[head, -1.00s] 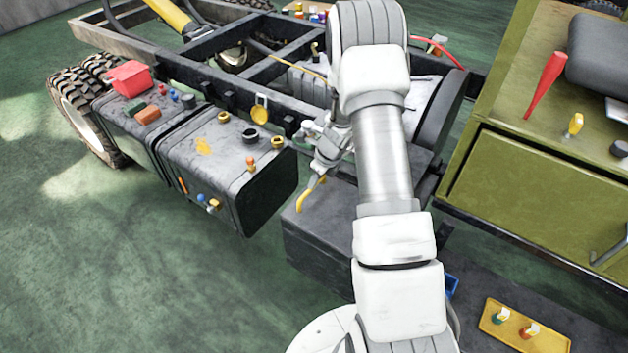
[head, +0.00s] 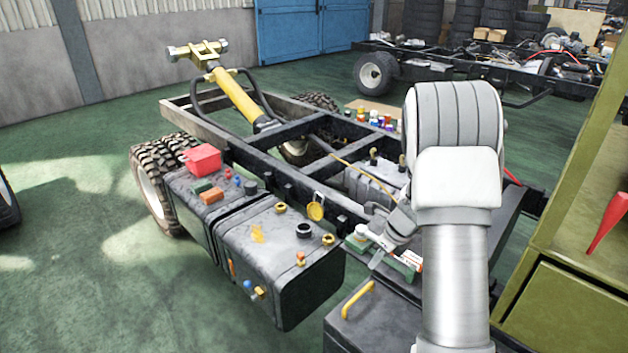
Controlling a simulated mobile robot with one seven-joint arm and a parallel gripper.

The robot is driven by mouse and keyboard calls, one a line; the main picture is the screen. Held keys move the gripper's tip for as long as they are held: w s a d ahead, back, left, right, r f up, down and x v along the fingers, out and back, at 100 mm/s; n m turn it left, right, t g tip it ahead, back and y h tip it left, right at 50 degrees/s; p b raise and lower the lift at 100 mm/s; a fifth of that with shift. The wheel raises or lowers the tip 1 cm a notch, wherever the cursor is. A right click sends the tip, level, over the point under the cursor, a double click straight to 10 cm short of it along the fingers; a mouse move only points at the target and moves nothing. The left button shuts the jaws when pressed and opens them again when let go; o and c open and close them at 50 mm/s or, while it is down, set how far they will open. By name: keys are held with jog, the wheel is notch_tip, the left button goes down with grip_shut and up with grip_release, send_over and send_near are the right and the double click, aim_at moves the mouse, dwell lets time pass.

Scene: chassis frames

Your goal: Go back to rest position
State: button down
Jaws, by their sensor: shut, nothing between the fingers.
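My white arm (head: 455,200) rises on the right side of the head view. My grey gripper (head: 377,258) shows just left of it, partly hidden behind the arm. The fingers look shut and empty, above the gap between the dark fuel tank (head: 285,268) and a dark box (head: 385,325). A yellow handle (head: 358,298) on that box lies just below the gripper, apart from it as far as I can tell.
The black chassis frame (head: 215,125) runs behind the gripper. A green cabinet (head: 565,310) with a red funnel (head: 608,222) stands close at right. The green floor (head: 80,270) at left is clear.

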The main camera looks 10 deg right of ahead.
jog(key=s+a+r+n+t, duration=0.1)
jog(key=s+a+r+n, duration=0.4)
jog(key=r, duration=0.4)
jog(key=s+a+r+n, duration=0.3)
jog(key=a+r+n, duration=0.2)
jog(key=r+n, duration=0.35)
jog(key=s+a+r+n, duration=0.1)
jog(key=s+r+n, duration=0.2)
jog(key=s+n, duration=0.2)
jog(key=s+a+r+n+t+h, duration=0.1)
jog(key=s+r+n, duration=0.2)
jog(key=s+n, duration=0.2)
jog(key=s+a+r+n+h, duration=0.1)
jog(key=s+r+n, duration=0.2)
jog(key=s+n, duration=0.2)
jog(key=s, duration=0.3)
jog(key=shift+s+a+n+t, duration=0.25)
jog(key=shift+a+n+t, duration=0.05)
jog(key=shift+a+n, duration=0.05)
jog(key=shift+d, duration=0.15)
